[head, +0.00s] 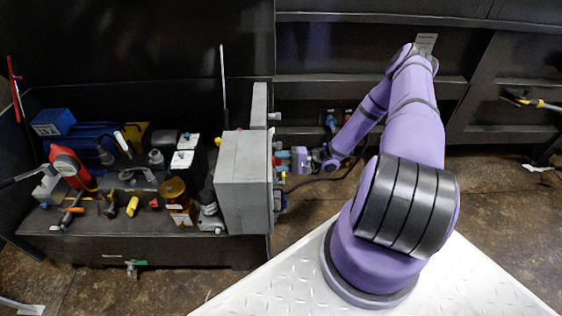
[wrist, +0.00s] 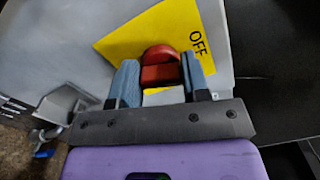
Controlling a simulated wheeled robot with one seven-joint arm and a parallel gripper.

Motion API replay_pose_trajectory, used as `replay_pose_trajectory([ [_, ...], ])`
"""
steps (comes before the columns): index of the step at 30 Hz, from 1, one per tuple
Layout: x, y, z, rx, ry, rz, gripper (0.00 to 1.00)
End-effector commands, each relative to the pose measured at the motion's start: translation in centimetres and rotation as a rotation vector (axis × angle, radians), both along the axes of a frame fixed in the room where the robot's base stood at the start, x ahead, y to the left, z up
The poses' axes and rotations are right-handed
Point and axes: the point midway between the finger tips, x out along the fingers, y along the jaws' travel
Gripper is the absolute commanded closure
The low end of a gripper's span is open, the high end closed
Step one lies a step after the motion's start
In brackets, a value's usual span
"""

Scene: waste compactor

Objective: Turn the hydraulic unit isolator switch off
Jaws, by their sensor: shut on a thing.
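The isolator switch has a red knob (wrist: 160,66) on a yellow plate (wrist: 128,36), with "OFF" printed at its right corner in the wrist view. My gripper (wrist: 161,78) has its two blue-grey fingers on either side of the red knob, shut on it. The switch is on the side of a grey box (wrist: 60,50). The rest of the plate's lettering is hidden or out of view.
A dark ribbed wall (head: 350,70) stands behind my arm. A grey bracket (wrist: 68,104) sticks out at the left in the wrist view.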

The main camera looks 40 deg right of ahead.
Motion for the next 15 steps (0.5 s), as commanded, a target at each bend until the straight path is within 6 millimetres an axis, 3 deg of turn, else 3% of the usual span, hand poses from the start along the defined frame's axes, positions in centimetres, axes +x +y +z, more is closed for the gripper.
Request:
replay_pose_trajectory([
  [15,-0.05,-0.09,-0.21,-0.166,-0.243,-0.002,0.81],
])
